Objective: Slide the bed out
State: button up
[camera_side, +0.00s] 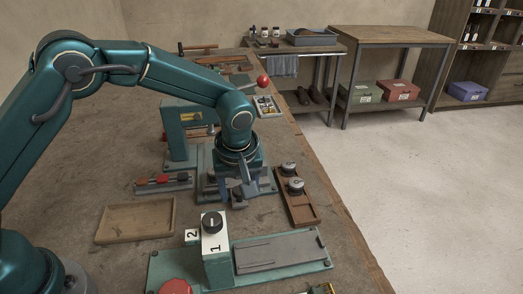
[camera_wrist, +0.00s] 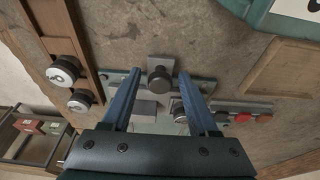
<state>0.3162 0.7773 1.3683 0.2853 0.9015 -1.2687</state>
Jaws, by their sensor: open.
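My gripper (camera_side: 236,197) points down at the stitcher's teal base, its jaws apart. In the wrist view its two blue fingers (camera_wrist: 160,76) flank a dark round knob (camera_wrist: 160,80) on a small grey plate, which looks like the bed's handle; I cannot tell whether they touch it. A second dark knob (camera_wrist: 178,107) sits nearer the right finger. The teal stitcher (camera_side: 183,130) stands behind my gripper. My gripper hides part of the bed in the side view.
A wooden tray (camera_side: 311,210) with two white-capped dark knobs lies right of my gripper. An empty wooden tray (camera_side: 135,222) lies left. A red-handled strip (camera_side: 164,182) is left.

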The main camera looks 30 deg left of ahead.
jog(key=shift+r, duration=3.15)
jog(key=w+a, duration=0.8)
jog(key=shift+w+a, duration=0.2)
jog(key=shift+a, duration=0.05)
jog(key=shift+r, duration=0.1)
